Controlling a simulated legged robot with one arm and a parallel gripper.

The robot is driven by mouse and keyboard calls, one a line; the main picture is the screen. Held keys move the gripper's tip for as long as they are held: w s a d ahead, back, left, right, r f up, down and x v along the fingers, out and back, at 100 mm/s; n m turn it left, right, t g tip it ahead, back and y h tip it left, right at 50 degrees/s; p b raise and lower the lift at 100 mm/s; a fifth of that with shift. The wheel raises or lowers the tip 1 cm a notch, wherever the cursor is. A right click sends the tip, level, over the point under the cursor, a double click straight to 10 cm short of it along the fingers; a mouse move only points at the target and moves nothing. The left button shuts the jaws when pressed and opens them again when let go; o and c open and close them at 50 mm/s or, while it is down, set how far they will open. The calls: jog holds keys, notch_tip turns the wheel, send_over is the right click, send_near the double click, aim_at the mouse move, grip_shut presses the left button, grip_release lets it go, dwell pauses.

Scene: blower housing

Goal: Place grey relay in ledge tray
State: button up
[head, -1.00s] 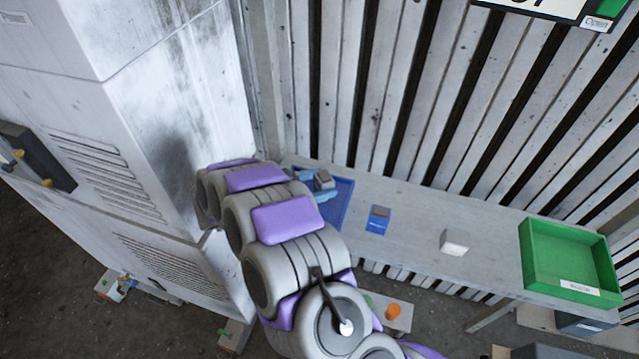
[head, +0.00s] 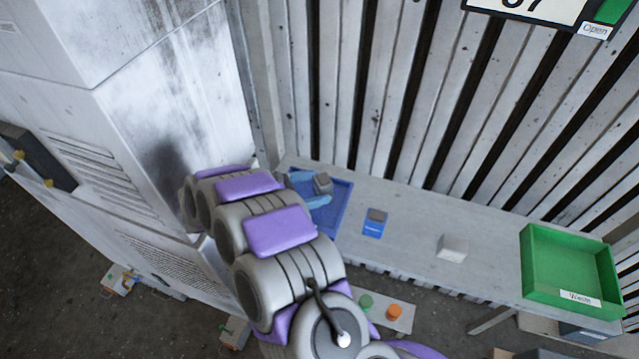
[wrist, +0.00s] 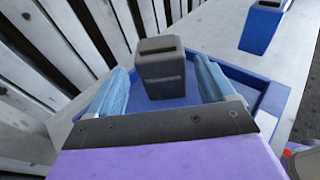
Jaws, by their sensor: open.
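The grey relay (head: 322,184) is a small dark-grey block in the blue tray (head: 344,207) at the left end of the ledge. In the wrist view the relay (wrist: 162,68) stands upright inside the tray (wrist: 272,102), toward its far side. My gripper (head: 312,189) is open, its light-blue fingers reaching over the tray. In the wrist view my gripper (wrist: 160,75) has one finger on each side of the relay, with a visible gap on both sides. My arm hides the tray's left part in the head view.
On the ledge (head: 410,215), right of the tray, are a blue block with a grey top (head: 375,222), a white block (head: 452,247) and a green labelled bin (head: 570,270). A slatted wall (head: 400,90) stands behind. A tall grey cabinet (head: 170,120) is close on the left.

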aim_at(317, 189)
jog(key=shift+s+a+r, duration=0.35)
jog(key=shift+s+r, duration=0.1)
jog(key=shift+s, duration=0.15)
jog(key=shift+s+a+r, duration=0.35)
jog(key=shift+s+r, duration=0.05)
jog(key=shift+s, duration=0.2)
jog(key=shift+w+a+f, duration=0.1)
jog(key=shift+a+f, duration=0.15)
jog(key=shift+a, duration=0.3)
jog(key=shift+w+a+f, duration=0.1)
jog(key=shift+a+f, duration=0.1)
jog(key=shift+a, duration=0.35)
jog(key=shift+s+a+r, duration=0.1)
jog(key=shift+a, duration=0.15)
jog(key=shift+d, duration=0.55)
